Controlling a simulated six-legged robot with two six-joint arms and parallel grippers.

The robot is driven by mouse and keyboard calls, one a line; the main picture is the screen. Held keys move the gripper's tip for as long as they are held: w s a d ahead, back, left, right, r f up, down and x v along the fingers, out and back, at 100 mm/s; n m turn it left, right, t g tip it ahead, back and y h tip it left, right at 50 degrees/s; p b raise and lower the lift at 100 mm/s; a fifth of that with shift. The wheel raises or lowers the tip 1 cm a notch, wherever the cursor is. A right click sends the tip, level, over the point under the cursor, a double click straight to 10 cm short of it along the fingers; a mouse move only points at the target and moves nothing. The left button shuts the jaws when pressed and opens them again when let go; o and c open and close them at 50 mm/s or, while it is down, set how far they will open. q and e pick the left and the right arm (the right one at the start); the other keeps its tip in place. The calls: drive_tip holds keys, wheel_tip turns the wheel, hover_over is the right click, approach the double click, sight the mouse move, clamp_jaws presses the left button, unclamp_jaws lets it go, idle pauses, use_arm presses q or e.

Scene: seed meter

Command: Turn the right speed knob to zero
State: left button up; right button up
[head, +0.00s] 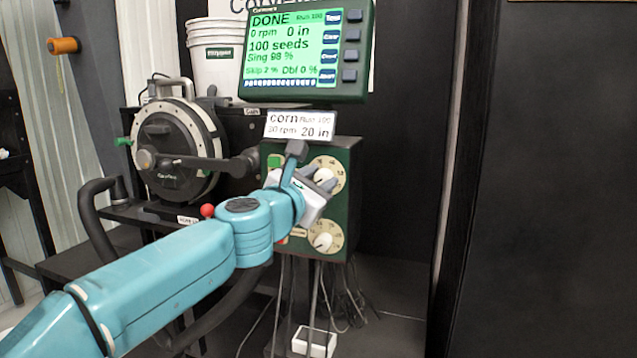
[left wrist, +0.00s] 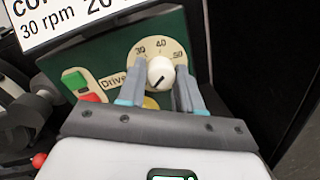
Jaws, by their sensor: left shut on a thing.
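My left gripper (head: 321,181) reaches the upper dial (head: 337,164) on the green control box (head: 347,210). In the left wrist view my left gripper (left wrist: 162,84) has one finger on each side of a white knob (left wrist: 160,70) and is shut on it. The knob's dark pointer line slants toward the lower left. Its cream dial (left wrist: 172,48) shows 30, 40 and 50 around the top, and a label starting "Drive" is beside it. A second, lower dial (head: 325,237) with a white knob is below, free of the gripper. My right gripper is not in view.
A green-framed screen (head: 297,48) above reads DONE, 0 rpm, 100 seeds. A white card (head: 300,126) stands on the box. A round seed meter (head: 177,148) is to the left. Green and red buttons (left wrist: 82,86) sit beside the dial. Cables hang below.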

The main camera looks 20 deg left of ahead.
use_arm(q)
drive_tip(key=shift+f, duration=0.1)
drive_tip(key=o, duration=1)
drive_tip(key=shift+o, duration=0.2)
drive_tip(key=shift+s, duration=0.3)
drive_tip(key=s+a+b, duration=0.1)
drive_tip(key=s+a, duration=0.1)
drive_tip(key=s, duration=1.3)
drive_tip(key=shift+s+a+f, duration=0.15)
drive_tip(key=shift+s+f, duration=0.1)
drive_tip(key=shift+f, duration=0.05)
